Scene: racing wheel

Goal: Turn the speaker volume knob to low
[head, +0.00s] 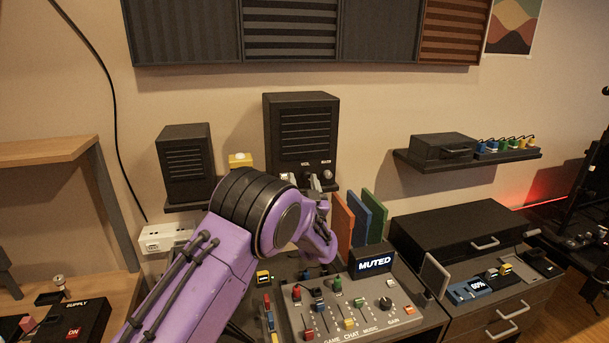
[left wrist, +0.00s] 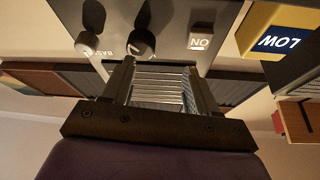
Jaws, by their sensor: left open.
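The large black speaker (head: 302,125) stands on a wall shelf in the head view. In the left wrist view, which looks turned over, its panel shows a dark middle knob (left wrist: 141,42), a knob beside the BASS lettering (left wrist: 88,41) and a lit ON button (left wrist: 202,38). My left gripper (head: 318,182) is at the speaker's lower front. In the left wrist view its open fingers (left wrist: 160,72) point at the middle knob, with nothing seen between them. I cannot tell whether they touch the knob. A yellow box (head: 239,160) beside the speaker reads LOW in the wrist view (left wrist: 282,40).
A smaller speaker (head: 186,165) stands to the left. Below are a mixer (head: 352,312) with knobs and sliders, a MUTED display (head: 374,262) and upright coloured panels (head: 360,220). A shelf (head: 466,160) is on the right wall.

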